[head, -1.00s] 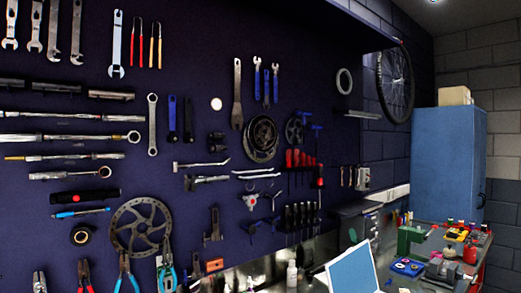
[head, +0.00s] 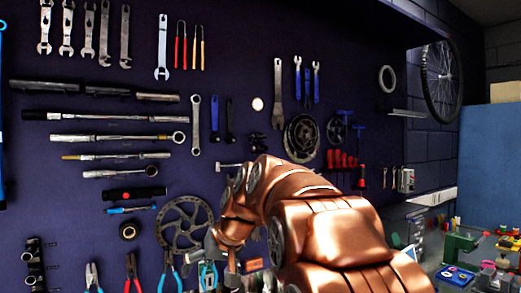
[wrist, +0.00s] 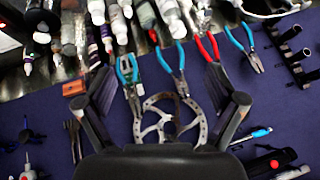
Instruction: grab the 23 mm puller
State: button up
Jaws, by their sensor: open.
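I cannot tell which tool is the 23 mm puller; no size marking is legible. My gripper (wrist: 160,98) is open and empty in the wrist view, its two dark fingers spread in front of the brake rotor (wrist: 148,128) and several pliers (wrist: 180,82). The rotor also shows in the head view (head: 172,222), left of my copper arm. My arm hides the wall tools right of the rotor there. In the wrist view, a slim metal tool (wrist: 73,138) and a tool with a red end (wrist: 27,168) hang left of the fingers.
The wrist view looks upside down, with the bench's bottles (wrist: 170,15) along its top edge. Black socket-like tools (head: 35,262) stick out from the board at lower left. A blue cabinet (head: 495,170) and a cluttered red bench stand at right.

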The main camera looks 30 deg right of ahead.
jog(key=w+d+r+t, duration=0.3)
jog(key=w+d+r, duration=0.4)
jog(key=r, duration=0.1)
jog(key=n+t+h+p, duration=0.2)
jog(key=t+h, duration=0.1)
jog(key=t, duration=0.4)
send_near(262, 147)
jog(key=w, duration=0.3)
jog(key=shift+w+d+f, duration=0.1)
jog(key=shift+w+d, duration=0.15)
jog(key=shift+w, duration=0.65)
jog(key=w+p, duration=0.4)
jog(key=w, duration=0.1)
jog(key=shift+w+f, duration=0.1)
jog(key=c, duration=1.3)
